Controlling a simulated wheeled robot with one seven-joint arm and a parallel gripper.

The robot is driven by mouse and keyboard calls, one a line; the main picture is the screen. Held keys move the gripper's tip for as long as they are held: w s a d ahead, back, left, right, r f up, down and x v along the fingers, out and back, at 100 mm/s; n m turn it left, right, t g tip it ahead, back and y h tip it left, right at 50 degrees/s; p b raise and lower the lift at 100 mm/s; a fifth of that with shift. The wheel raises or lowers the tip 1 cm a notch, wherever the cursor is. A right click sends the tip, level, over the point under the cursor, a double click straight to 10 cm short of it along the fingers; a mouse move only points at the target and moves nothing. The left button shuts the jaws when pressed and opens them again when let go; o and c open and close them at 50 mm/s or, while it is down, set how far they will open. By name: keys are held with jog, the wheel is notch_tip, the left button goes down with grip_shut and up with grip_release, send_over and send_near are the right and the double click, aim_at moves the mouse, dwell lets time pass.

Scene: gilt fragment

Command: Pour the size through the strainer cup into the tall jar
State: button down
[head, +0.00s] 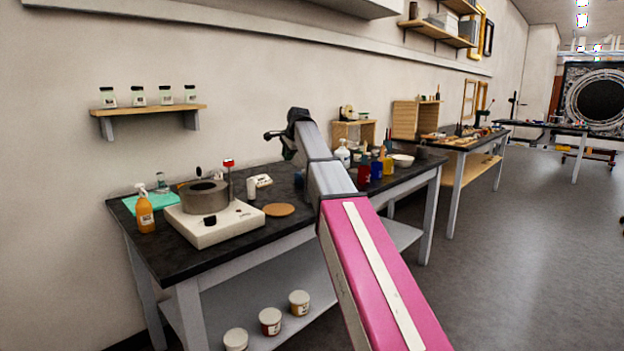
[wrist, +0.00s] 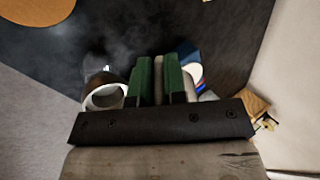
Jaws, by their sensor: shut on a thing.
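My gripper (wrist: 158,65) has green fingers, closed on a narrow grey-brown thing (wrist: 158,80); I cannot tell what it is. In the head view my arm reaches over the black-topped bench, and its dark end hides what is held. A round, open, pale-walled vessel (wrist: 105,96) shows just left of the fingers in the wrist view; I cannot tell whether it is the strainer cup or the tall jar. A grey pot (head: 205,198) stands on a white hotplate (head: 216,226) at the bench's left. I cannot make out the size itself.
A cork disc (head: 279,210) lies right of the hotplate and shows in the wrist view (wrist: 36,12). An orange bottle (head: 145,212) stands at the left. Several jars and bottles, including a white bottle (head: 343,155) and a white bowl (head: 403,160), stand right of my arm.

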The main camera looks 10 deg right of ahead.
jog(key=shift+s+d+f+t+y, duration=0.2)
jog(key=shift+s+t+y, duration=0.15)
jog(key=shift+t, duration=0.5)
jog(key=shift+s+d+f+t+y, duration=0.15)
jog(key=shift+t+y, duration=0.3)
jog(key=shift+t, duration=0.45)
jog(key=shift+s+d+f+t+y, duration=0.15)
jog(key=shift+s+t+y, duration=0.25)
jog(key=shift+t, duration=0.45)
jog(key=shift+a+f+t, duration=0.1)
jog(key=shift+f+t, duration=0.1)
jog(key=shift+t, duration=0.2)
jog(key=shift+w+r+t+y, duration=0.1)
jog(key=shift+w+t+y, duration=0.05)
jog(key=shift+t+y, duration=0.15)
jog(key=shift+s+r+t, duration=0.2)
jog(key=shift+t, duration=0.1)
jog(key=shift+w, duration=0.1)
jog(key=shift+w, duration=0.3)
